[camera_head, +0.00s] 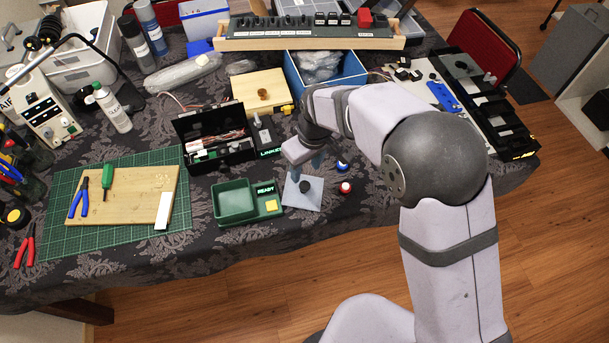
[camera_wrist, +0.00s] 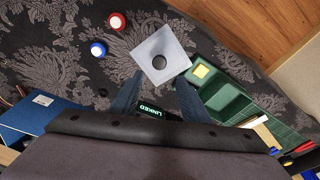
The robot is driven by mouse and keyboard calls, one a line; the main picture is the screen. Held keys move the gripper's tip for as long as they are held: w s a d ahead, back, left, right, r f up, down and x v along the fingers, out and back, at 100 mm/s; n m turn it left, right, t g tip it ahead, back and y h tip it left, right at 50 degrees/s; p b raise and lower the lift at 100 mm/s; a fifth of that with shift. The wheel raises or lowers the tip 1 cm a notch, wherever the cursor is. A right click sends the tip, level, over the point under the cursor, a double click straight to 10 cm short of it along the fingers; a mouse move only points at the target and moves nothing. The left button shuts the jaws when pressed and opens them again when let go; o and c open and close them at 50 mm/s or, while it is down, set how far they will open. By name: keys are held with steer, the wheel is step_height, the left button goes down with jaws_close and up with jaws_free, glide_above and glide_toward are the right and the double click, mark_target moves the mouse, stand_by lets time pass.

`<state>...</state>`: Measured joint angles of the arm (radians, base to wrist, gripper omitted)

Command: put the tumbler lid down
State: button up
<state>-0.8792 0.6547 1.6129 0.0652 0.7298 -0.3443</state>
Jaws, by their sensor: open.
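I cannot tell for sure which part is the tumbler lid. A red cover-like block (camera_head: 365,17) stands up at the right end of the grey switch panel (camera_head: 300,32) at the back. A small black box (camera_head: 265,136) with a lit green label has a grey upright part (camera_head: 257,119) on it; its label (camera_wrist: 150,110) shows between my fingers in the wrist view. My gripper (camera_head: 305,164) is open and empty, pointing down, in front of the panel and near the grey square plate (camera_head: 313,199). Its two fingers (camera_wrist: 157,88) stand apart in the wrist view.
A green tray (camera_head: 236,202), a blue button (camera_head: 342,166) and a red button (camera_head: 346,188) are close to my gripper. An open black toolbox (camera_head: 214,140) is left, a blue bin (camera_head: 353,68) behind.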

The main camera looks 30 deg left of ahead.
steer(key=shift+s+d+r+b, duration=0.1)
steer(key=shift+d+r+b, duration=0.15)
steer(key=shift+r, duration=1.25)
steer(key=shift+s+d+r+b, duration=0.1)
steer(key=shift+d+r, duration=0.1)
steer(key=shift+r, duration=1.25)
steer(key=w+d+m, duration=0.3)
steer(key=d+m, duration=0.3)
steer(key=d, duration=1.3)
steer(key=s+d+f+m, duration=0.1)
steer(key=s+d+m, duration=0.2)
steer(key=s+d, duration=0.3)
steer(key=s+d+f+m+h, duration=0.1)
steer(key=s+d+m, duration=0.3)
steer(key=d, duration=0.9)
steer(key=shift+s+d+f+g+h, duration=0.2)
steer(key=shift+s+g+h, duration=0.15)
steer(key=shift+s, duration=0.5)
